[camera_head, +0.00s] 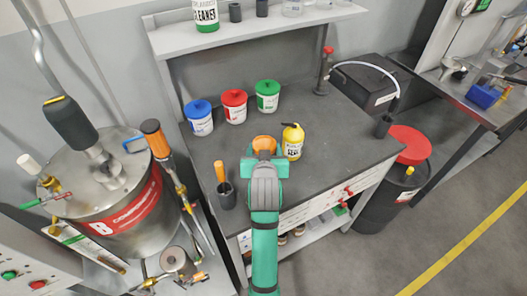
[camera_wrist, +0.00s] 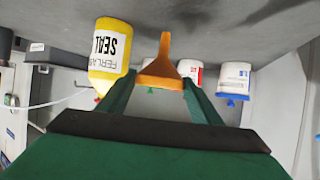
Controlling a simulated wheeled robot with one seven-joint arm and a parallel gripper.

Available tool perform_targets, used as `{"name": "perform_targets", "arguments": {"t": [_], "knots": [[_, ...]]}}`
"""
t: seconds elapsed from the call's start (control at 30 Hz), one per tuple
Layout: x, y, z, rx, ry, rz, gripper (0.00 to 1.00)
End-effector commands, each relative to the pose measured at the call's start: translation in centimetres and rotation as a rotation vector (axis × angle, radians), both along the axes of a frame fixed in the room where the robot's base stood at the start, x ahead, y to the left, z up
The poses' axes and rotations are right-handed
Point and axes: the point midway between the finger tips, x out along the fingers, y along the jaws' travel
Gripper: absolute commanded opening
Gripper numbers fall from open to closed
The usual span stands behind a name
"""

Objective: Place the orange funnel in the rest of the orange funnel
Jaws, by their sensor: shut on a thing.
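The orange funnel (camera_head: 264,143) is at the tip of my gripper (camera_head: 264,158), over the grey worktop. In the wrist view the funnel (camera_wrist: 161,72) sits between the two green fingers (camera_wrist: 160,92), which are shut on it. That view appears upside down, and the narrow spout points toward the worktop. I cannot tell whether the spout touches the worktop. No rest is plainly recognisable. A dark cup (camera_head: 227,196) with an orange-handled item stands at the worktop's front left, and another dark cup (camera_head: 383,126) stands at the right edge. I cannot tell if either is the rest.
A yellow bottle (camera_head: 292,143) stands close to the right of the funnel. White tubs with blue (camera_head: 201,121), red (camera_head: 235,108) and green (camera_head: 267,97) lids stand behind. A dark box (camera_head: 370,86) and a slim red-topped stand (camera_head: 323,75) are at the back right. The worktop's right middle is clear.

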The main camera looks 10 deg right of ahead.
Motion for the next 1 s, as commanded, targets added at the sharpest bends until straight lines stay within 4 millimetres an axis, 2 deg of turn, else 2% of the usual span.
{"name": "perform_targets", "arguments": {"t": [0.03, 0.13, 0.57, 0.6, 0.67, 1.0], "knots": [[-0.1, 0.1, -0.9, 0.0, 0.004, 0.001, 0.38], [-0.1, 0.2, -1.8, 0.001, 0.003, 0.003, 0.38], [0.0, 0.1, -2.3, 0.0, 0.0, 0.002, 0.38], [0.0, 0.2, -2.3, 0.0, 0.0, 0.003, 0.63], [0.0, 0.2, -2.3, 0.0, 0.0, 0.003, 0.77], [0.0, 0.2, -2.1, 0.0, -0.001, 0.003, 0.77]]}}
